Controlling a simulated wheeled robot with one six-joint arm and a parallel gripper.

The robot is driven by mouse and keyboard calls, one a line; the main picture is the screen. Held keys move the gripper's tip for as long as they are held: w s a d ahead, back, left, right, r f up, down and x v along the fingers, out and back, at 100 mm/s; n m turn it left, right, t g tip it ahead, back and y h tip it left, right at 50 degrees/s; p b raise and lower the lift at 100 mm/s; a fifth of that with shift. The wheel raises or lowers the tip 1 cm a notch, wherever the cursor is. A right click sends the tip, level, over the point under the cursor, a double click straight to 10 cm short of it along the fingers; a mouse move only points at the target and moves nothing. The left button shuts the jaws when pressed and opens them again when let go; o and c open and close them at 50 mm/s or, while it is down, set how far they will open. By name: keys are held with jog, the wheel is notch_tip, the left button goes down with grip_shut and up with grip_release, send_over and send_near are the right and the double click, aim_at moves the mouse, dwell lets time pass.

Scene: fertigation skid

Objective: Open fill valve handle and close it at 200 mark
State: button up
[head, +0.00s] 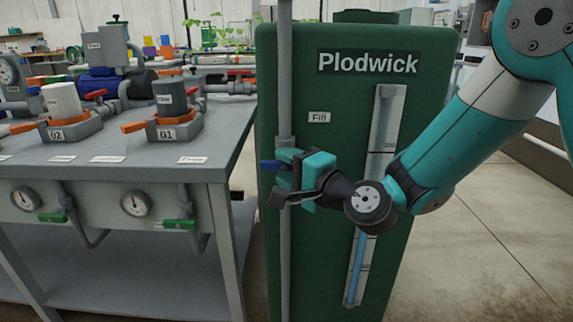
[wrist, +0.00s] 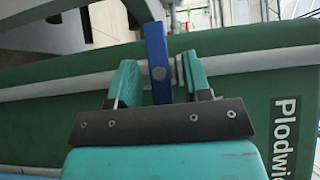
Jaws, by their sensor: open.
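The blue fill valve handle (head: 269,166) sticks out level to the left of the grey vertical pipe (head: 285,75), lying across it. In the wrist view the blue handle (wrist: 156,62) stands between my two teal fingertips, with a visible gap on each side. My gripper (wrist: 156,85) is open around it; in the head view my gripper (head: 291,178) hides the valve body. The sight gauge (head: 388,110) on the green tank (head: 330,145) holds a blue column (head: 356,265) in its lower part. My arm covers the gauge's middle; its marks are too small to read.
A "Fill" label (head: 319,117) sits on the tank right of the pipe. A grey bench (head: 110,165) with orange-handled units, gauges and green-handled valves stands close on the left. Open concrete floor (head: 485,230) lies to the right.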

grip_shut()
jog(key=shift+r+p, duration=0.1)
jog(key=shift+p, duration=0.3)
jog(key=shift+r+n+p, duration=0.25)
jog(key=shift+n+p, duration=0.05)
jog(key=shift+p, duration=0.75)
jog(key=shift+s+a+f+n+g+h+p, duration=0.1)
jog(key=shift+n+g+h+p, duration=0.75)
jog(key=shift+p, duration=2.85)
jog(key=shift+w+r+n+g+h+p, duration=0.1)
jog(key=shift+n+g+h+p, duration=0.25)
jog(key=shift+n+h+p, duration=2.2)
jog(key=shift+s+a+f+m+g+h+p, duration=0.1)
jog(key=shift+m+g+h+p, duration=0.4)
jog(key=shift+p, duration=4.35)
